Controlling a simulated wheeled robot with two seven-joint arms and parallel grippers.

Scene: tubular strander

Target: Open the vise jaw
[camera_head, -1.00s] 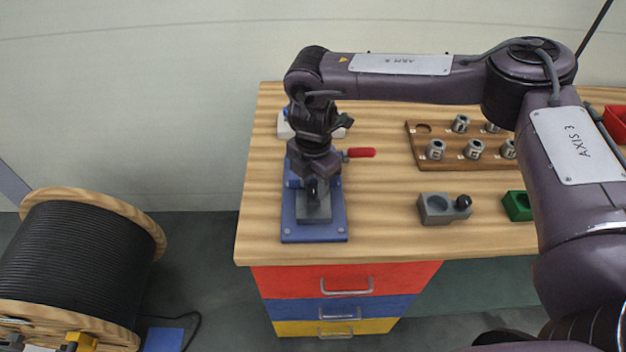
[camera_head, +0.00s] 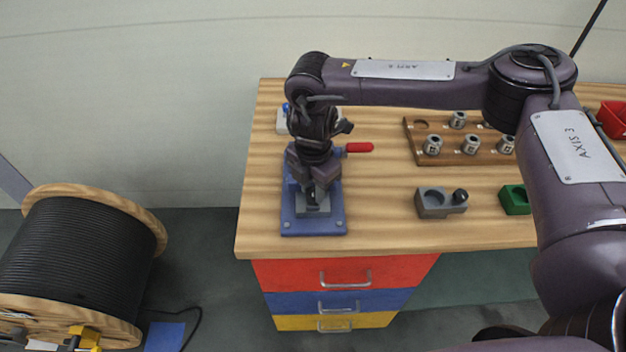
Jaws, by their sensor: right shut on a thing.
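The vise stands on a blue base plate (camera_head: 299,224) near the left end of the wooden bench, with a grey jaw block (camera_head: 314,211) at its front. A red handle (camera_head: 359,147) sticks out to the right behind my wrist. My right gripper (camera_head: 314,198) points down over the vise and is shut on a part at the grey jaw block. The wrist and fingers hide most of the vise body, so the jaw gap cannot be seen. My left gripper is out of view.
A wooden rack (camera_head: 412,148) with several metal collets stands to the right. A grey block with a black knob (camera_head: 441,203) and a green block (camera_head: 514,199) lie before it. A red bin (camera_head: 613,118) is at far right. A cable spool (camera_head: 80,255) stands on the floor.

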